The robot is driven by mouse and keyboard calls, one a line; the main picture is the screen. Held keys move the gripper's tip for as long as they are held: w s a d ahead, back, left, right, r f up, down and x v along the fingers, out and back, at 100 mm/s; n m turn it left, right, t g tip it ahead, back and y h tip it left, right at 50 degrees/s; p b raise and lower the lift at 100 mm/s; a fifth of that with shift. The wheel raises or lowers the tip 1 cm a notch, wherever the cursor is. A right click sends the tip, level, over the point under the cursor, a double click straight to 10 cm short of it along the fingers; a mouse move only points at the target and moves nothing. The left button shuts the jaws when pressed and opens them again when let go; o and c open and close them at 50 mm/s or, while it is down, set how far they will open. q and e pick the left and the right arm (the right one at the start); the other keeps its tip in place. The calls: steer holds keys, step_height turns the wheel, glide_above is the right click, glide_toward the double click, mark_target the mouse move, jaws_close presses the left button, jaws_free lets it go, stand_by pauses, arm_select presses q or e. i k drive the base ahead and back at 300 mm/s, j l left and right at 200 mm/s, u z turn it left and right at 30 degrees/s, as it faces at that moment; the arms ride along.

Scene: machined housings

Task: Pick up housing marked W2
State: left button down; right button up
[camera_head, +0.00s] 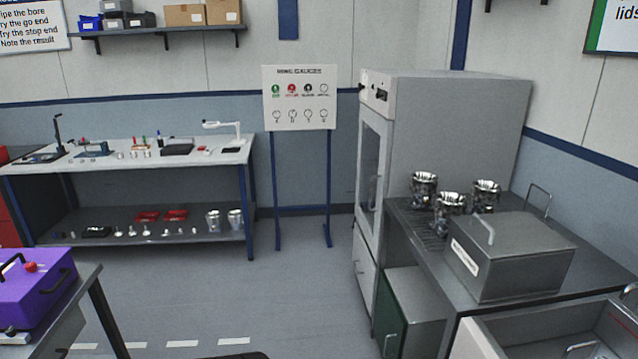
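Three shiny metal housings stand upright in a cluster on the dark worktop at the right: a back left one (424,186), a front one (449,208) and a back right one (487,195). Two more metal cylinders that look like housings, a left one (213,220) and a right one (235,220), stand on the lower shelf of the left bench. No W2 marking is readable on any of them at this size. Neither of my grippers is in view.
A grey lidded box (510,262) stands on the right worktop (408,213), in front of the housings. A tall grey cabinet (440,120) stands behind. A purple case (32,292) sits on a table at the lower left. The middle floor (290,285) is clear.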

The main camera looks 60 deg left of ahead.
mark_target(423, 185)
steer(key=u, duration=1.5)
steer(key=z, duration=0.25)
steer(key=i+j+z, duration=0.15)
steer(key=z, duration=0.25)
steer(key=i+j+z, duration=0.15)
steer(key=z, duration=0.2)
steer(key=i+j+z, duration=0.1)
steer(key=j+z, duration=0.3)
steer(key=i+j+z, duration=0.2)
steer(key=j, duration=0.5)
steer(key=i+j+z, duration=0.15)
steer(key=j, duration=0.55)
steer(key=i+j+z, duration=0.2)
steer(key=j, duration=0.5)
steer(key=j+z, duration=0.15)
steer(key=j, duration=0.6)
